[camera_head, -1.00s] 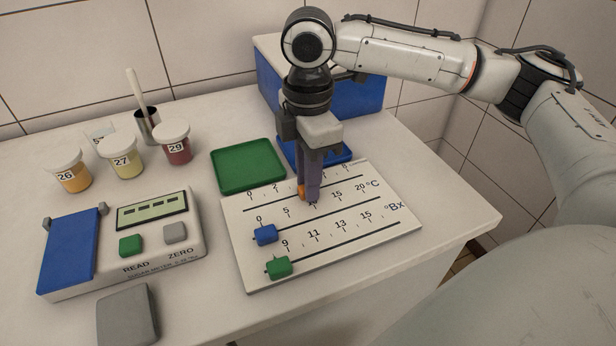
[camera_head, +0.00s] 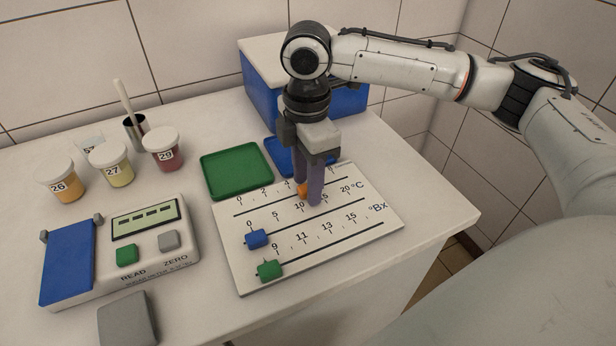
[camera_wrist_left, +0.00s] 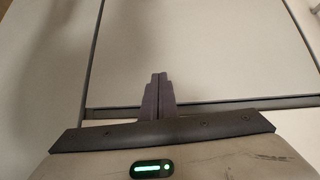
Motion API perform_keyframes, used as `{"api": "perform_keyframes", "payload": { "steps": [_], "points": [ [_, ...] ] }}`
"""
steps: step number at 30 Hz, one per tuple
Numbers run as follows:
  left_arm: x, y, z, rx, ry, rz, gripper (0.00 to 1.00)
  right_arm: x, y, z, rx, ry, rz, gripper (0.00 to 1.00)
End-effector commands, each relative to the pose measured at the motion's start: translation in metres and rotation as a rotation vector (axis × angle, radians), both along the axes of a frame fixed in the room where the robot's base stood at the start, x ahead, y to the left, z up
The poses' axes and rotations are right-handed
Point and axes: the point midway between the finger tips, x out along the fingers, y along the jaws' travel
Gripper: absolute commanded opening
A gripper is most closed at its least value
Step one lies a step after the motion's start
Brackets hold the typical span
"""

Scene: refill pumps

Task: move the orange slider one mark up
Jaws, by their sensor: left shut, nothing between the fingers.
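The orange slider (camera_head: 302,189) sits on the top line of the white scale board (camera_head: 352,231), mostly hidden by my right gripper (camera_head: 308,192). The marks 0, 2 and 4 show to its left; the number just above it is hidden. The right gripper points down over the slider. Its two purple fingers stand apart, with the slider showing between and beside them. I cannot tell whether they touch it. My left gripper (camera_wrist_left: 158,82) shows only in the left wrist view, shut and empty, over a plain pale surface.
The blue slider (camera_head: 257,239) and green slider (camera_head: 270,271) sit at the left of the lower lines. A green tray (camera_head: 237,170) and a blue tray (camera_head: 280,158) lie behind the board. A meter (camera_head: 120,250) and several sample cups stand left. A blue box (camera_head: 262,97) is behind.

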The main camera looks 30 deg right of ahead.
Motion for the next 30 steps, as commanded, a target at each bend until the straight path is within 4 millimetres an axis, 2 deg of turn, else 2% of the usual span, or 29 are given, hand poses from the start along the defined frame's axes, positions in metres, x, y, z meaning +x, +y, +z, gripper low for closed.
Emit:
{"api": "perform_keyframes", "payload": {
  "steps": [7, 11, 24, 30],
  "points": [
    [0.003, -0.001, 0.002, 0.0, -0.005, -0.002, 0.0, 0.0, 0.0, 0.0, 0.0, 0.0, -0.001, 0.38],
    [0.004, -0.001, 0.004, -0.001, -0.006, -0.003, 0.0, 0.0, 0.0, 0.009, 0.001, 0.0, -0.001, 0.38],
    [0.003, -0.002, 0.01, -0.002, -0.005, -0.005, 0.0, 0.0, 0.0, 0.088, 0.001, -0.002, 0.0, 0.38],
    [0.001, -0.002, 0.01, -0.001, -0.002, -0.005, 0.0, 0.0, 0.0, 0.102, 0.0, 0.0, 0.0, 0.38]
  ]
}}
